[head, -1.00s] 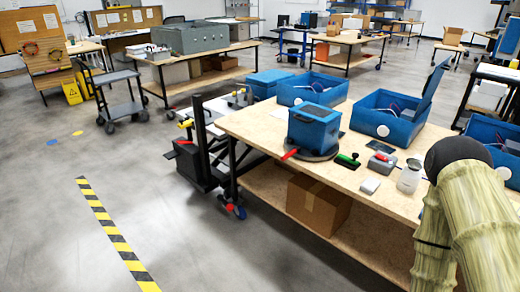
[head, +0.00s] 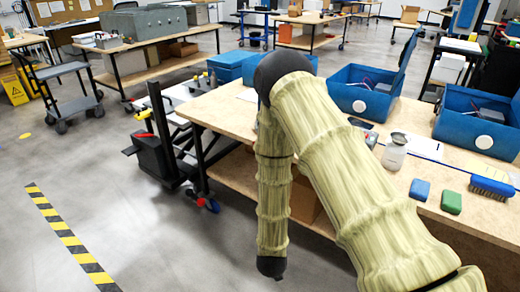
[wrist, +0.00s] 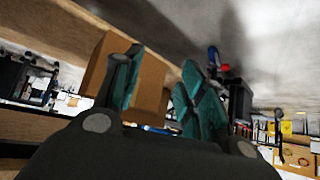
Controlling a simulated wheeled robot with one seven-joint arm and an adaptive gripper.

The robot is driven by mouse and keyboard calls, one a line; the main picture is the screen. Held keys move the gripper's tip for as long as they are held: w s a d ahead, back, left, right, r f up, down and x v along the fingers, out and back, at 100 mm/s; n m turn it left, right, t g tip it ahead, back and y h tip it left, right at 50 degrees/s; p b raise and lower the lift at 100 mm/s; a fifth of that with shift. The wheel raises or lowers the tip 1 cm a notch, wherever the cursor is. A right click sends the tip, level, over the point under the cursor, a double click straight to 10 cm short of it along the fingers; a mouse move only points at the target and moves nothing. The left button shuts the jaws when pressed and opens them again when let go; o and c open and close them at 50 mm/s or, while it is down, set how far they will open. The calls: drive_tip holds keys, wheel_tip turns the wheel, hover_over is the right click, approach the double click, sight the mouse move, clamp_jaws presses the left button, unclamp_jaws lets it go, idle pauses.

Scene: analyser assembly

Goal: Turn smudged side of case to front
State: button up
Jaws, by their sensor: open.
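The closed blue case on its round turntable does not show now; my raised arm covers the part of the workbench (head: 222,108) where it stood. I cannot see any smudge. My gripper (wrist: 158,62) shows in the wrist view with its two teal-padded fingers spread apart and nothing between them. Beyond the fingers is a brown cardboard box (wrist: 153,90) on the bench's lower shelf. In the head view, part of this box (head: 304,200) shows between my arm links, and the gripper fingers cannot be made out.
Open blue cases (head: 362,97) (head: 470,127) stand on the bench right of my arm. A black cart (head: 158,150) stands left of the bench.

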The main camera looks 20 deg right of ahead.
drive_tip(key=w+r+m+t+h+b, duration=0.35)
drive_tip(key=w+r, duration=0.25)
drive_tip(key=w, duration=0.8)
drive_tip(key=w+a+r+m+h+b, duration=0.1)
drive_tip(key=w+r+m+h+b, duration=0.3)
drive_tip(key=r, duration=0.6)
drive_tip(key=w+a+r+m+h+b, duration=0.25)
drive_tip(key=w+r+m, duration=0.35)
drive_tip(key=r, duration=0.4)
drive_tip(key=shift+n+g+h, duration=0.35)
drive_tip(key=shift+h, duration=0.05)
drive_tip(key=b+x, duration=0.1)
drive_tip(key=x, duration=1)
drive_tip(key=shift+w+d, duration=0.2)
clamp_jaws()
